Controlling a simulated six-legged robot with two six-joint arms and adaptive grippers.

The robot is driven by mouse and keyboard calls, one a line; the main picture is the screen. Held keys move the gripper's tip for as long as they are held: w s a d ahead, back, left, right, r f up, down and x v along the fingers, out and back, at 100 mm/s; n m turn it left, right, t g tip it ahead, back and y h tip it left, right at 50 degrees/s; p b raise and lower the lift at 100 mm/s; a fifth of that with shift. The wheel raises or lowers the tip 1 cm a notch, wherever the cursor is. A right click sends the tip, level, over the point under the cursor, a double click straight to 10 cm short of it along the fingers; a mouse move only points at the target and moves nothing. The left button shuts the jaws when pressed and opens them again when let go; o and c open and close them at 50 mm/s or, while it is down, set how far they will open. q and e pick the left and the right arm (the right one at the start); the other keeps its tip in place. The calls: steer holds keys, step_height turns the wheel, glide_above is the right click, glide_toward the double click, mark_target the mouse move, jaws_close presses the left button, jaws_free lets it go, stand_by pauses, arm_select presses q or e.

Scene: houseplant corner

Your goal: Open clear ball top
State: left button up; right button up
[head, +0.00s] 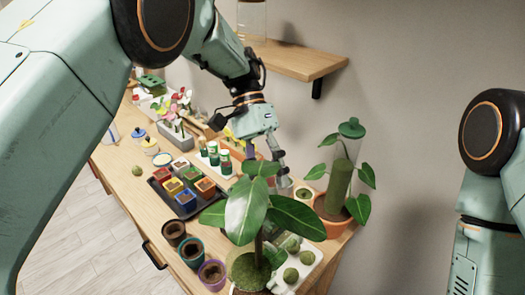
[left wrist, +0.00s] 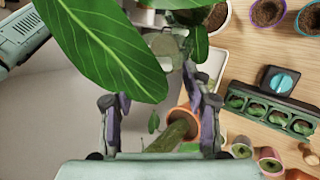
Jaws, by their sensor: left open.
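I cannot make out a clear ball with certainty. In the left wrist view a pale, rounded, greenish-grey thing (left wrist: 163,45) shows partly behind big leaves; I cannot tell if it is clear. My left gripper (head: 279,160) hangs over the back of the table, behind the broad-leaved plant (head: 248,210), which hides part of its surroundings. In the left wrist view its fingers (left wrist: 160,103) are apart, with nothing held between them. Beyond them is a terracotta pot with a mossy pole (left wrist: 180,128). Of my right arm only links show, at the right edge.
A white tray (head: 312,270) holds moss balls. A black tray (head: 184,207) holds coloured pots. A wall shelf (head: 300,62) is above. Large leaves crowd the left gripper.

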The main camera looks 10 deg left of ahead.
arm_select(q)
steer(key=v, duration=1)
steer(key=shift+w+a+r, duration=0.15)
steer(key=shift+w+r, duration=0.05)
steer(key=shift+r, duration=0.05)
steer(key=shift+a, duration=0.1)
